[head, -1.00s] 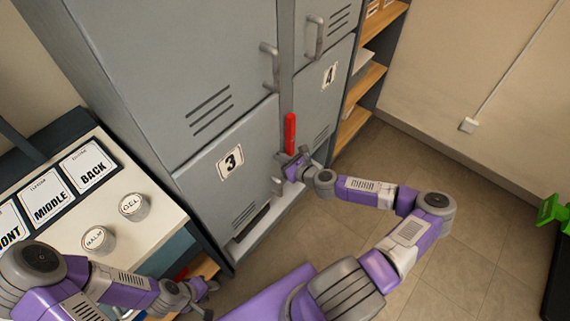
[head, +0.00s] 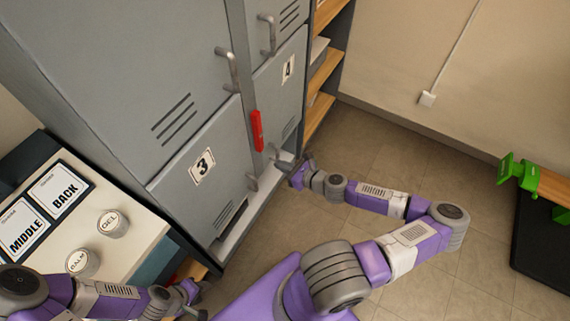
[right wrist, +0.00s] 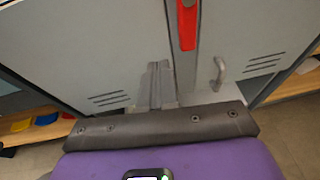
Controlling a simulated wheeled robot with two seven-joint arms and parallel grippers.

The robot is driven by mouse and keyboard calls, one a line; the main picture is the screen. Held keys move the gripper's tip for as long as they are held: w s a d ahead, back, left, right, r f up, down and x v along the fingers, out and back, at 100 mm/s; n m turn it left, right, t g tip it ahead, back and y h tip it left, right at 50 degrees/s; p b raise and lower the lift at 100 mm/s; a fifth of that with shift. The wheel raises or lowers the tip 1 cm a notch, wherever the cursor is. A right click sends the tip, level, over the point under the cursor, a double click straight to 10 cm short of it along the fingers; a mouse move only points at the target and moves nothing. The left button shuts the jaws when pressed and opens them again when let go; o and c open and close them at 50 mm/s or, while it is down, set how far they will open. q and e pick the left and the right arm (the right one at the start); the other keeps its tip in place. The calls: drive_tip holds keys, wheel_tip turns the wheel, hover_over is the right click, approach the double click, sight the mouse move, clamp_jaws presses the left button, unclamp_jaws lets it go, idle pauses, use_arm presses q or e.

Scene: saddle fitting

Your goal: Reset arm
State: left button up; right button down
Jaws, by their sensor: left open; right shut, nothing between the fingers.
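My right gripper (head: 292,168) is shut and empty in front of the lockers, near the lower handle of locker door 4. In the right wrist view its closed fingers (right wrist: 156,88) point at the gap between two grey doors. A red bar (head: 257,130) hangs upright on the strip between the doors, above the right gripper and apart from it. It also shows in the right wrist view (right wrist: 187,25).
Locker door 3 (head: 196,140) and locker door 4 (head: 278,88) look shut. The table at left holds two round tins (head: 113,224) and (head: 82,262) and cards reading MIDDLE and BACK. Open wooden shelves (head: 322,72) stand right of the lockers. A green stand (head: 515,172) is at far right. The floor between is clear.

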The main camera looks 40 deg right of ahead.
drive_tip(key=shift+s+d+r, duration=0.15)
drive_tip(key=shift+s, duration=0.3)
drive_tip(key=s+a+f+n+g+y, duration=0.1)
drive_tip(key=a+f+n+g+y, duration=0.3)
drive_tip(key=a, duration=0.6)
drive_tip(key=s+a+f+n+g+y, duration=0.1)
drive_tip(key=a+n+g, duration=0.1)
drive_tip(key=a+n, duration=0.65)
drive_tip(key=s+a+f+n+g+h+p, duration=0.1)
drive_tip(key=s+a+f+n+g+h, duration=0.1)
drive_tip(key=s+n, duration=0.3)
drive_tip(key=s+a+f+n+g+h, duration=0.2)
drive_tip(key=s+a+f+n+g, duration=0.1)
drive_tip(key=n, duration=1)
drive_tip(key=shift+s+a+g+p, duration=0.4)
drive_tip(key=shift+s+a+g, duration=0.15)
drive_tip(key=shift+s+g, duration=0.7)
